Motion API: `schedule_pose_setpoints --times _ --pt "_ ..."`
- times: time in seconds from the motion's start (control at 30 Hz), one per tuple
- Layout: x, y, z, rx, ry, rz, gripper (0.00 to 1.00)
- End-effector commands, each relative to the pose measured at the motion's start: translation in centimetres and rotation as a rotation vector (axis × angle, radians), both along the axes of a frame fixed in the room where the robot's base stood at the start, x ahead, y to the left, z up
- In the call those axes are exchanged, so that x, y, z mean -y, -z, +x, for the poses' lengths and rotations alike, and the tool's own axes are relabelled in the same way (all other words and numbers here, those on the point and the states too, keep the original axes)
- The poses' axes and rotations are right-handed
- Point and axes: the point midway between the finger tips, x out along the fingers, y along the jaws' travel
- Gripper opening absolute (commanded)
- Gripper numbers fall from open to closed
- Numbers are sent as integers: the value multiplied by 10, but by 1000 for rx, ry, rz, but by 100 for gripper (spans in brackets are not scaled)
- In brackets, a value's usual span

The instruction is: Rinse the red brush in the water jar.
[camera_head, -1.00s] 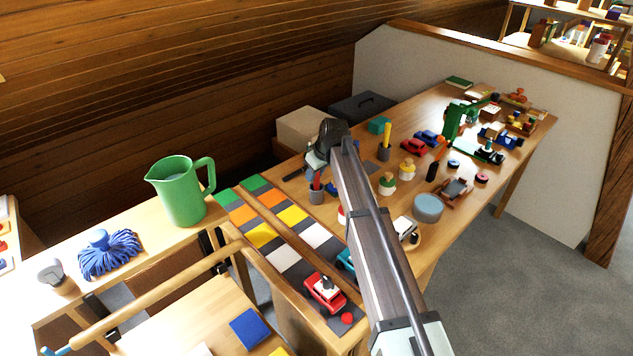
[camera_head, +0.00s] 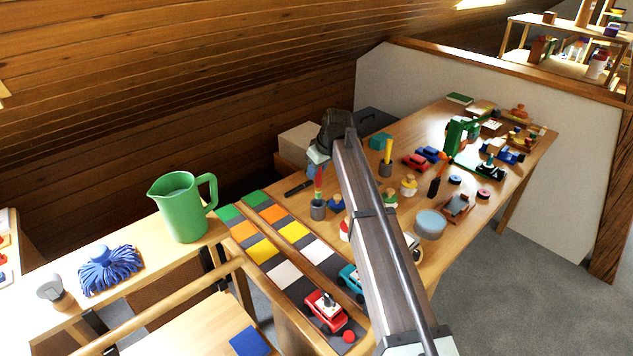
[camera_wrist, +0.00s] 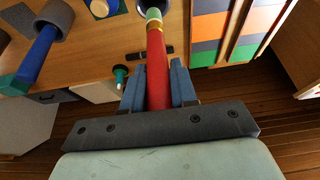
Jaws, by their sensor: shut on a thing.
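My gripper (camera_head: 318,166) is shut on the red brush (camera_head: 319,182), above the left part of the long table. The brush hangs upright, tip down, over a small grey cup (camera_head: 318,210). I cannot tell whether its tip is clear of the rim. In the wrist view, the red handle (camera_wrist: 157,72) is between the blue fingers, with a gold band and a pale green tip at its far end. A round grey-blue container with a pale top (camera_head: 430,224), perhaps the water jar, stands right of my arm.
A yellow brush stands in another grey cup (camera_head: 385,169). A blue peg toy (camera_head: 337,204) is close to the brush cup. Peg figures (camera_head: 408,186) and toy cars crowd the table. A green jug (camera_head: 181,207) stands left, beside the coloured tiles (camera_head: 263,250).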

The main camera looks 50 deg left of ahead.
Motion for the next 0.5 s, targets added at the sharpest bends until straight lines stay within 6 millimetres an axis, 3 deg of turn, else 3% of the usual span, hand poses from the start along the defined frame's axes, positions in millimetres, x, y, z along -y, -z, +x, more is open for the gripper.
schedule_pose_setpoints --times 0.17,0.27,0.5 --pt "2 -19 4 0 4 0 0" --pt "9 -24 16 1 20 0 0" --pt "55 -26 81 0 104 0 0"
